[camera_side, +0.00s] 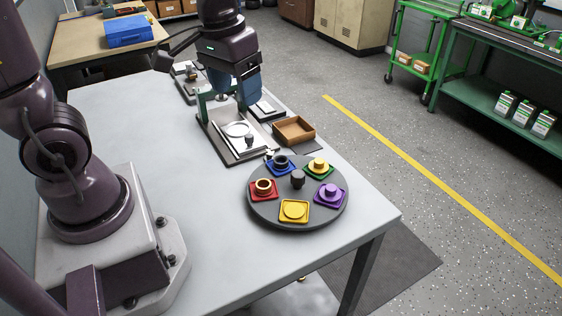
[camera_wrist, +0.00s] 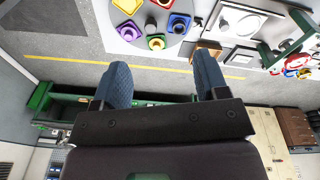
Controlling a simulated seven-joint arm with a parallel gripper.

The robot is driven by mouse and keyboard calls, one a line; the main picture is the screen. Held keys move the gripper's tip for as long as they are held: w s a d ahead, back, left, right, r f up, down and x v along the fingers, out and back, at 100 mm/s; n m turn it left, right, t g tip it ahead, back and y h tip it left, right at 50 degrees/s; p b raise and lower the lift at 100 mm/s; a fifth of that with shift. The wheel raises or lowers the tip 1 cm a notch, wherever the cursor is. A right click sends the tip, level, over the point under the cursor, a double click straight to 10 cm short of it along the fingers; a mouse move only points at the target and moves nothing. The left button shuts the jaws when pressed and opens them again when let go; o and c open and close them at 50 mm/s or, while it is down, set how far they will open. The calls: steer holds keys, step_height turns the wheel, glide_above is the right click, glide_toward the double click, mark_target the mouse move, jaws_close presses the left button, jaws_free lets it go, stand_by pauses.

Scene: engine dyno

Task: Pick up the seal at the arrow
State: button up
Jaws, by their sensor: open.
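A round dark turntable (camera_side: 262,208) stands on the table's right part, with a dark central knob (camera_side: 298,178). Around it sit coloured trays: red with a ring-shaped seal (camera_side: 263,186), blue with a dark ring (camera_side: 281,161), green with a yellow stepped piece (camera_side: 318,164), purple with a purple piece (camera_side: 327,191), and yellow with a flat yellow disc (camera_side: 294,210). A small black-and-white item (camera_side: 268,155) shows at the rim by the blue tray; I cannot tell if it is the arrow. My gripper (camera_wrist: 162,80) is open and empty, away from the turntable, near the press fixture in the side view.
A fixture (camera_side: 238,129) with a pale plate and ring stands behind the turntable. A brown open box (camera_side: 294,129) is beside it. The table's (camera_side: 190,215) near part is clear. A blue case (camera_side: 128,30) lies on a bench behind.

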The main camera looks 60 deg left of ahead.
steer(key=w+a+f+n+g, duration=0.2)
steer(key=w+a+f+n, duration=0.4)
steer(key=w+f+n, duration=0.4)
steer(key=n, duration=0.5)
glide_above(281, 156)
steer(key=s, duration=0.1)
steer(key=shift+t, duration=0.3)
steer(key=f, duration=0.8)
steer(key=shift+d+f, duration=0.35)
steer(key=shift+f, duration=0.05)
steer(key=shift+w+d+f, duration=0.1)
steer(key=shift+d+f, duration=0.05)
steer(key=shift+f, duration=1.3)
steer(key=shift+w+d+f, duration=0.1)
steer(key=shift+f, duration=1.35)
steer(key=c, duration=1)
steer(key=shift+r, duration=0.1)
